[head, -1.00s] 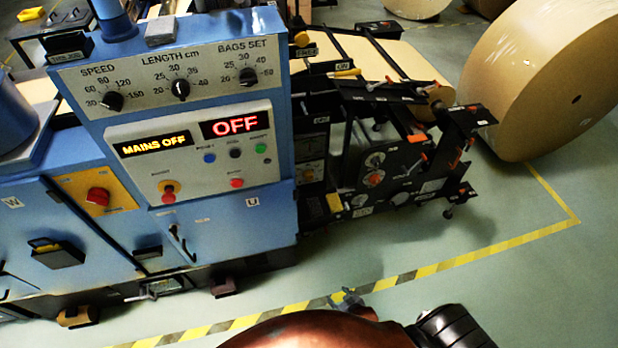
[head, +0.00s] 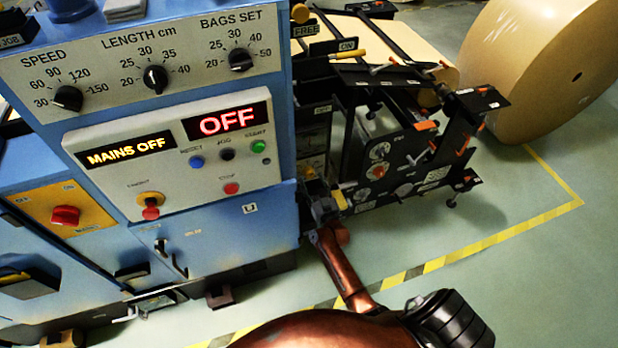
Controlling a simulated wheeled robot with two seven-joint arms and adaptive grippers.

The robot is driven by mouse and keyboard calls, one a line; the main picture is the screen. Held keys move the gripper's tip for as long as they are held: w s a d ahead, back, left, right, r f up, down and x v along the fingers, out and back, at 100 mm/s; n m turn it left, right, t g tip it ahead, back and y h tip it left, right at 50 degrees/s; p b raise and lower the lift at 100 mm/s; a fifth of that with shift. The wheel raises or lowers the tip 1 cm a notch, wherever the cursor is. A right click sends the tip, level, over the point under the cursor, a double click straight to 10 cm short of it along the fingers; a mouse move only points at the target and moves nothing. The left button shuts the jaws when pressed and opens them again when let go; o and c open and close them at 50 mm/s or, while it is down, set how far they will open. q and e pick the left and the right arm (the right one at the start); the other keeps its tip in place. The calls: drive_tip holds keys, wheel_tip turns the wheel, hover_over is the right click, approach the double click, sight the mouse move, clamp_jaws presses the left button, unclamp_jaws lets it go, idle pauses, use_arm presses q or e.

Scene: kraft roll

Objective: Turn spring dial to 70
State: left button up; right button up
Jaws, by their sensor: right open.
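My right gripper (head: 316,190) reaches up from the bottom on a copper-coloured arm. It is open, with its fingers at the lower right edge of the blue machine, in front of a narrow dark panel (head: 313,142). I cannot tell whether it touches anything. My left gripper is not in view.
The blue machine's control panel (head: 175,155) shows MAINS OFF and OFF, with SPEED, LENGTH and BAGS SET knobs above. A large kraft roll (head: 545,75) stands at the upper right. Yellow-black tape (head: 480,240) marks the floor. The floor right of my arm is clear.

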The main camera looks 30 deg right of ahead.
drive_tip(key=shift+x, duration=0.9)
drive_tip(key=shift+w, duration=0.3)
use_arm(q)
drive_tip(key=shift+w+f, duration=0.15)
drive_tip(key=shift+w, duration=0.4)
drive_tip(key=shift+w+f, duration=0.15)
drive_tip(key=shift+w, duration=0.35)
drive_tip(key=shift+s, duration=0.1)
use_arm(e)
drive_tip(key=shift+c, duration=0.7)
drive_tip(key=c, duration=1)
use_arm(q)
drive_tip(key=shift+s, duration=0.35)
